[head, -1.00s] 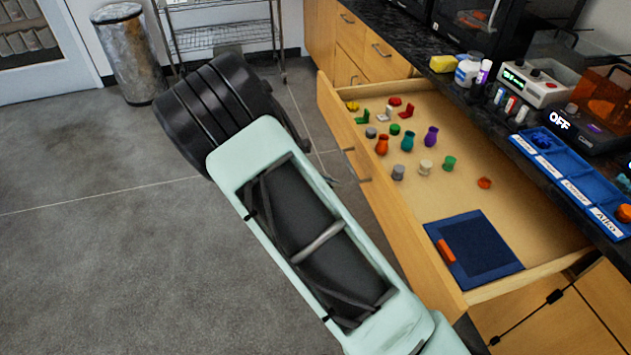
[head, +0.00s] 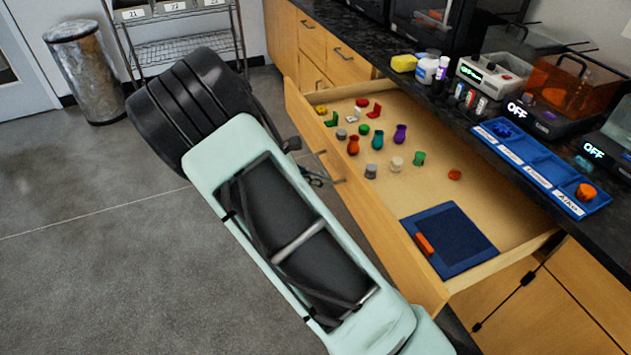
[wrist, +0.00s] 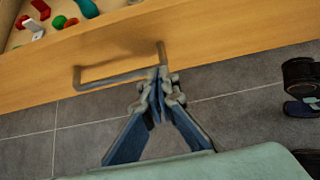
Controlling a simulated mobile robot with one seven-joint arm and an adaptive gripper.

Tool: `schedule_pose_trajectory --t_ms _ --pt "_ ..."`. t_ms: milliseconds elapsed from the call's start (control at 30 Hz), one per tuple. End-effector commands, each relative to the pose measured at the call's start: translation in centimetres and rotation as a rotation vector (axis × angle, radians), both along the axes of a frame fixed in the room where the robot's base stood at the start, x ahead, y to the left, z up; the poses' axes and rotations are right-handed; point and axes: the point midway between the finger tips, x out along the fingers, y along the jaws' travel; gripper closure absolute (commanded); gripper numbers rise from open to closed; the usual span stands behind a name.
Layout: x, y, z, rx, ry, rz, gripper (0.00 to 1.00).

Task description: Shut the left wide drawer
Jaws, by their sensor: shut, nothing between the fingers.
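The wide wooden drawer (head: 370,222) stands pulled out from the counter cabinets in the head view, with small coloured objects and a blue mat with an orange piece inside. Its front (wrist: 215,50) crosses the top of the wrist view and bears a grey bar handle (wrist: 105,82). My gripper (wrist: 160,78) is shut and empty at the right end of this handle, on the outer side of the drawer front. Whether the fingertips touch the handle I cannot tell. In the head view my gripper (head: 316,180) is small and partly hidden behind my arm, near the drawer front.
The dark countertop (head: 385,62) holds a blue divided tray (head: 541,170), bottles and devices. Other drawers and cabinet doors (head: 520,310) are shut beside the open one. A metal bin (head: 90,75) and wire shelf (head: 185,50) stand at the back. The grey floor at left is clear.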

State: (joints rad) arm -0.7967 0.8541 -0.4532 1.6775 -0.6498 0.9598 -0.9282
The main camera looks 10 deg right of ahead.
Motion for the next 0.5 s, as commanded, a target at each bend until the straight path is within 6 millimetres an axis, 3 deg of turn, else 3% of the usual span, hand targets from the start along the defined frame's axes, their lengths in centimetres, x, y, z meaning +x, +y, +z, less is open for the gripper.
schedule_pose_trajectory --t_ms 33,500 --pt "0.2 -1.7 0.3 -0.009 0.001 -0.010 1.00" --pt "3.3 -13.8 0.2 -0.008 0.002 -0.012 1.00"
